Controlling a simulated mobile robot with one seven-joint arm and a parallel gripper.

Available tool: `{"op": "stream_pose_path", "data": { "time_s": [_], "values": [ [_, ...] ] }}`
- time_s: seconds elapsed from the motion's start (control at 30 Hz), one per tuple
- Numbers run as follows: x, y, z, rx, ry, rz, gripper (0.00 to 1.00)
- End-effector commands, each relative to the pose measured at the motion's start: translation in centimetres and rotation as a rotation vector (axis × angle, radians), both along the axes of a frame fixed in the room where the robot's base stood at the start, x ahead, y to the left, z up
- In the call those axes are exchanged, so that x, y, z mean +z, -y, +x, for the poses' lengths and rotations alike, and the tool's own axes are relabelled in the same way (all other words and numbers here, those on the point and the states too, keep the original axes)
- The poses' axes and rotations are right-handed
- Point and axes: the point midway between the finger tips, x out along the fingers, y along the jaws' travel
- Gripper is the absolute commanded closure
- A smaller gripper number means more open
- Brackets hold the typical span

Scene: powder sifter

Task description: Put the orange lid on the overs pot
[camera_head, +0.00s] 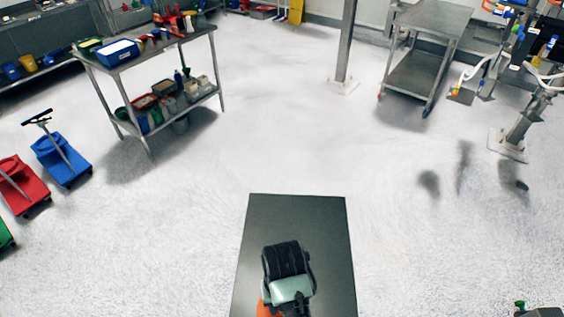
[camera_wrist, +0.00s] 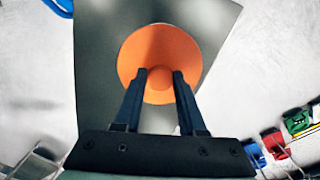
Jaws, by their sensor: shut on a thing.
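The orange lid (camera_wrist: 160,42) is a round disc with a raised knob in its middle, seen face-on in the wrist view. My gripper (camera_wrist: 159,74) has its two dark fingers closed on either side of the knob. In the head view only a small orange edge of the lid (camera_head: 264,309) shows, beside my gripper's wrist at the bottom of the picture; the fingers are hidden there. I cannot make out the overs pot in either view.
A dark grey flat surface (camera_head: 300,215) lies under my arm. A steel table (camera_head: 195,44) with tubs and bottles stands back left, a steel trolley (camera_head: 424,50) back right. Blue (camera_head: 62,160) and red (camera_head: 24,184) wheeled carts stand at left. The middle floor is clear.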

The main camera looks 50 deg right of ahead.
Motion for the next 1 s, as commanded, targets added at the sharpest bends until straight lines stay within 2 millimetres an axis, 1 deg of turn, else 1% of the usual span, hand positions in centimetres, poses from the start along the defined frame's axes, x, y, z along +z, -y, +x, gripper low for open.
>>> {"op": "stream_pose_path", "data": {
  "time_s": [0.2,0.3,0.57,0.6,0.73,0.77,1.0],
  "values": [
    [-3.1,-0.1,-0.1,0.000,-0.003,0.003,1.00],
    [-3.9,-0.1,-0.1,0.001,-0.002,0.001,1.00],
    [-4.1,-0.1,0.0,0.001,0.000,0.000,1.00],
    [-4.1,-0.1,0.0,0.001,0.000,0.000,0.58],
    [-4.1,-0.1,0.0,0.001,0.000,0.000,0.35],
    [-4.1,-0.1,0.0,0.001,0.000,0.000,0.30],
    [-4.0,0.0,0.0,0.001,0.000,0.000,0.30]
  ]
}}
